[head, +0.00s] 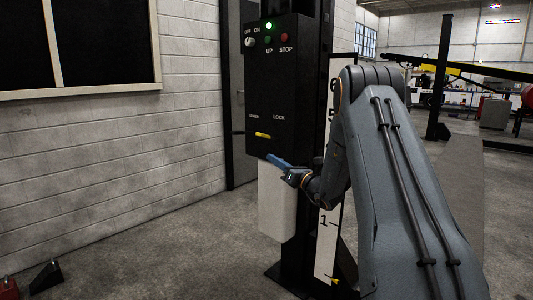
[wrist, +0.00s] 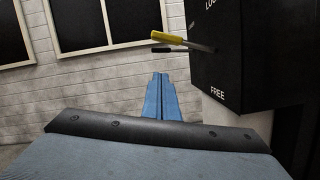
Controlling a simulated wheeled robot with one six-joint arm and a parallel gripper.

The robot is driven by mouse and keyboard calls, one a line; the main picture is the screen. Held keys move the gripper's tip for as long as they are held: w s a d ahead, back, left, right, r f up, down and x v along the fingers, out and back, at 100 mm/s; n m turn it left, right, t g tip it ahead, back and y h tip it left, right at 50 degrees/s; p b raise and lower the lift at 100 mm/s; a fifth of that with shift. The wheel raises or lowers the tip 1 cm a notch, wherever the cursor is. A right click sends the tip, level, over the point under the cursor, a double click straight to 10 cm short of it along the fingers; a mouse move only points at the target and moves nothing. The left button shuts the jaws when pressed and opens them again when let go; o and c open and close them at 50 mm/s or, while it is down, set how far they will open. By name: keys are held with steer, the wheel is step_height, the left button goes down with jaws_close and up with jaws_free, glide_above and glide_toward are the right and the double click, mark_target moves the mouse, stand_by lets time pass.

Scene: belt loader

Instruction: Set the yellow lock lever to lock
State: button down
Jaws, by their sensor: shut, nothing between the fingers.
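The yellow lock lever (head: 263,135) sits low on the front of the black control box (head: 285,85), below the white LOCK label (head: 279,118). In the wrist view the yellow grip (wrist: 168,38) sticks out to the left on a metal rod, between the cut-off LOCK label (wrist: 211,4) above and the FREE label (wrist: 217,95) below. I cannot tell its exact setting. My gripper (head: 269,156) is just below the lever near the box's lower edge, apart from it. Its blue fingers (wrist: 160,75) are shut and empty, below the lever in the wrist view.
A black lever (wrist: 172,50) is close under the yellow one in the wrist view. The box carries a knob (head: 249,41), a green lamp (head: 269,26) and a red STOP button (head: 284,38). A white box (head: 277,202) is below. Open floor (head: 170,255) lies left.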

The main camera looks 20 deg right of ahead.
steer(key=shift+v, duration=2.15)
steer(key=shift+a, duration=0.25)
